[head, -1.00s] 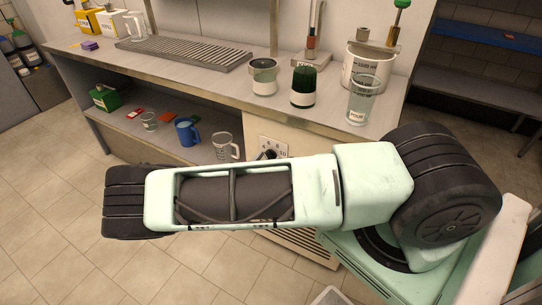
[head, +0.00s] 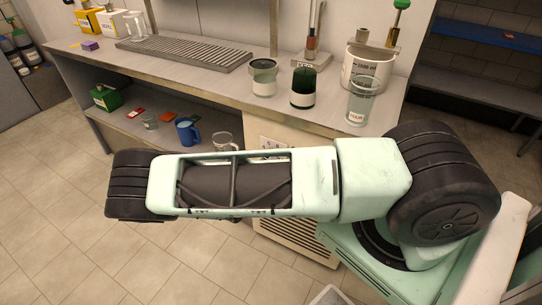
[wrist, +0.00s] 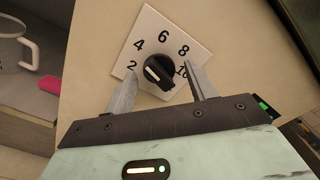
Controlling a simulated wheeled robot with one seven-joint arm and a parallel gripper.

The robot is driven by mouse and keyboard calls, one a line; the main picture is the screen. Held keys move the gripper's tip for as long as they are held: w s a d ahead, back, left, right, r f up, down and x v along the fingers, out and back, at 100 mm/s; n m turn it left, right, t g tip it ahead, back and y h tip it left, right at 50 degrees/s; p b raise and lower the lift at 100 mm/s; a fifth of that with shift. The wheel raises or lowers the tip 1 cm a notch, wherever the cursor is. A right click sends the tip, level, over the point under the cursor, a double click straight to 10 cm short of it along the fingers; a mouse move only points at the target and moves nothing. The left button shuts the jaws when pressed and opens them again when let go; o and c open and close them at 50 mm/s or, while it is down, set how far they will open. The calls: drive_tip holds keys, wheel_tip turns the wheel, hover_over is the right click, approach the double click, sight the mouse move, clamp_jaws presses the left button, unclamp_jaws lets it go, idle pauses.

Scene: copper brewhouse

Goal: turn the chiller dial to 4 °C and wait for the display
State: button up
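The chiller dial (wrist: 158,71) is a black knob with a white mark on a white plate (wrist: 153,22) numbered 2, 4, 6, 8 and 10 in the wrist view. The mark lies on the knob's left side; I cannot tell exactly which number it points at. My gripper (wrist: 160,75) is open, its fingers on either side of the knob with gaps visible. Whether the fingertips reach the knob's depth is unclear. In the head view, only the top of the dial plate (head: 272,141) shows above my arm, which hides the knob and gripper. No display is visible.
The counter (head: 215,88) carries a drip grate (head: 183,53), jars and a glass (head: 361,103). A shelf below holds a blue mug (head: 187,132), a clear mug (head: 223,141) and a green box (head: 105,97). The tiled floor at left is clear.

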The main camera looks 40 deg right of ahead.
drive_tip(key=shift+a, duration=0.1)
drive_tip(key=shift+v, duration=2.95)
